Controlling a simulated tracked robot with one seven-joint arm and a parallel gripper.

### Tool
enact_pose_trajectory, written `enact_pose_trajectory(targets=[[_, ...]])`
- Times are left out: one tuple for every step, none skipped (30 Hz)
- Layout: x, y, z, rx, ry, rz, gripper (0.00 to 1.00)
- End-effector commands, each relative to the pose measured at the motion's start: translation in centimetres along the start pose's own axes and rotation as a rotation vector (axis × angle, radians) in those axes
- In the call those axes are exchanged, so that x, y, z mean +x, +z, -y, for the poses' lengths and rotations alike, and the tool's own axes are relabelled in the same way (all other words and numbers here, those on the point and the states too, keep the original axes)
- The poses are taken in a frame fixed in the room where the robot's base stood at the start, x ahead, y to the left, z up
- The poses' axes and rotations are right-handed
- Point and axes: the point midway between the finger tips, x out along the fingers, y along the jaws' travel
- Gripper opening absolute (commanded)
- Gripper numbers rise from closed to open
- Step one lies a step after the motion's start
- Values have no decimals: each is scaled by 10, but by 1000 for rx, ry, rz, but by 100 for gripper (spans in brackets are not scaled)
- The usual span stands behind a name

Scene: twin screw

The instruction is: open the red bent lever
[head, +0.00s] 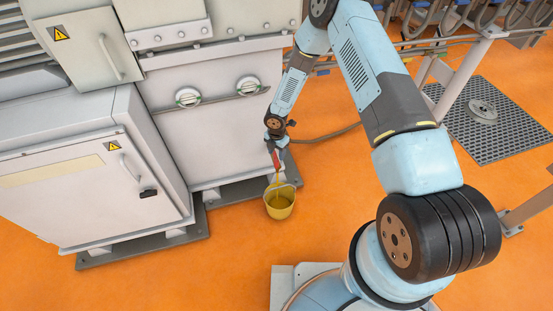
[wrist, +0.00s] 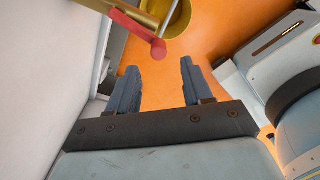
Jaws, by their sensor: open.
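The red bent lever (wrist: 136,30) shows in the wrist view at the top, ahead of and between my fingertips. Its rounded end (wrist: 158,49) points toward my gripper (wrist: 154,75). My gripper is open, with a finger on each side and nothing between them; the lever looks apart from both fingers. In the head view the lever (head: 276,160) is a small red piece just below my gripper (head: 277,143), above a yellow bucket (head: 279,211). A brass-coloured pipe (wrist: 146,8) lies by the lever in the wrist view.
The bucket also shows in the wrist view (wrist: 176,20). A pale cabinet wall (wrist: 45,70) runs close along the left of my gripper. In the head view, machine cabinets (head: 225,130) stand at left. Orange floor (head: 240,260) is open around the bucket. A hose (head: 330,135) lies behind my arm.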

Motion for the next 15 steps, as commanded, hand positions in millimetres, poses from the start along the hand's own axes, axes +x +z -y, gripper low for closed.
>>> enact_pose_trajectory(targets=[[-10,0,0,1,1,1,50],[-16,0,0,0,1,1,50],[-23,0,0,0,1,1,50],[-28,0,0,0,1,0,50],[-33,0,0,0,1,1,50],[-39,0,1,0,0,0,50],[-43,-1,1,1,-1,0,50],[-47,-1,1,1,0,0,50],[-52,-1,1,0,0,0,50],[-55,-1,1,0,0,0,50],[-57,-1,1,-1,0,0,50],[-60,-2,1,-1,-1,-1,50],[-62,-2,2,-1,-1,-1,50],[-63,-2,2,-1,-1,-1,50],[-65,-2,2,-1,-1,0,50]])
